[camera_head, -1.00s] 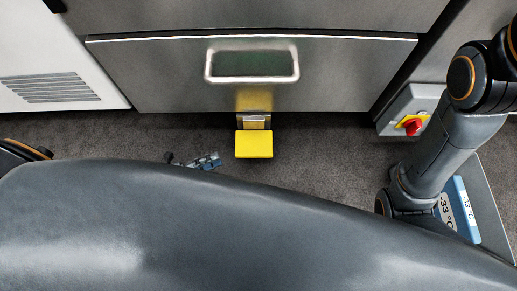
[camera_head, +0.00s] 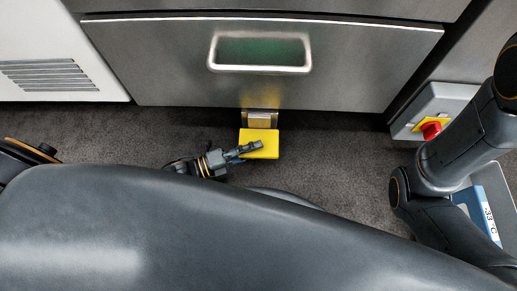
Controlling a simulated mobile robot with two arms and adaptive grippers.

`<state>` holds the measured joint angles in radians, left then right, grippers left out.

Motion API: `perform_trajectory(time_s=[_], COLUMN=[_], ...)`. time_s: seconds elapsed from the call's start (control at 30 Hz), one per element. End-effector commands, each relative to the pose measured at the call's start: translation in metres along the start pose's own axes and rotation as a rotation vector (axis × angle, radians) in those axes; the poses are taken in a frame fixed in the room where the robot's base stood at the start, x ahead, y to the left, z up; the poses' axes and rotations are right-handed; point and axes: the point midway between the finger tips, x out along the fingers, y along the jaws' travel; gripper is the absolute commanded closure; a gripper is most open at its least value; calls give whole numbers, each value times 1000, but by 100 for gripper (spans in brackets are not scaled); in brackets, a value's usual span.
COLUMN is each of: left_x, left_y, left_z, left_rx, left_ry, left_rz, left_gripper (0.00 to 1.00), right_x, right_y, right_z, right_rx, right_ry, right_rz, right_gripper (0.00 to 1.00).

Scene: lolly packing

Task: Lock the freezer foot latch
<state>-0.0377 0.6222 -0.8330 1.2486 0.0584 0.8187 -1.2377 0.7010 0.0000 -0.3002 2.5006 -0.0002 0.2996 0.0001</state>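The yellow foot latch pedal (camera_head: 264,140) sticks out from a metal bracket (camera_head: 260,119) at the bottom of the steel freezer drawer front (camera_head: 180,80). My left gripper (camera_head: 250,149) is low by the floor, with its fingertips over the left part of the pedal. Whether they touch it cannot be told. The fingers look close together, but whether they are fully shut is unclear at this size. My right arm comes down at the right, and its gripper is out of view.
A grey box with a red rotary switch (camera_head: 431,130) stands right of the freezer. A blue display reading -33 °C (camera_head: 480,215) is behind my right arm. A white vented panel (camera_head: 50,75) is at the left. Dark floor (camera_head: 330,165) is open right of the pedal.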

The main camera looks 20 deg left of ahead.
Motion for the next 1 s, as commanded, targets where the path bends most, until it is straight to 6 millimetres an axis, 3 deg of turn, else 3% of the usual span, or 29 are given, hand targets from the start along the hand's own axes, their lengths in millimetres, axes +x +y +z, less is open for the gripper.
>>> perform_trajectory(time_s=[0.2, 0.47, 0.5, 0.7, 1.0], left_x=[17, 19, 18, 18, 18], left_y=[0, 0, 0, 0, -2], left_z=[0, 0, 0, 0, 0], left_rx=[0, 0, 0, 0, 0], left_ry=[0, 0, 0, 0, 0], left_rz=[0, 0, 0, 0, 1], left_gripper=[60, 60, 62, 100, 100], right_x=[-7, -7, -7, -7, -5], right_y=[-2, -2, -2, -2, -1], right_z=[-3, -3, -3, -3, -2], right_rx=[0, 0, 0, 0, 0], right_ry=[1, 1, 1, 1, 0], right_rz=[0, 0, 0, 0, 0], right_gripper=[60, 60, 60, 60, 60])
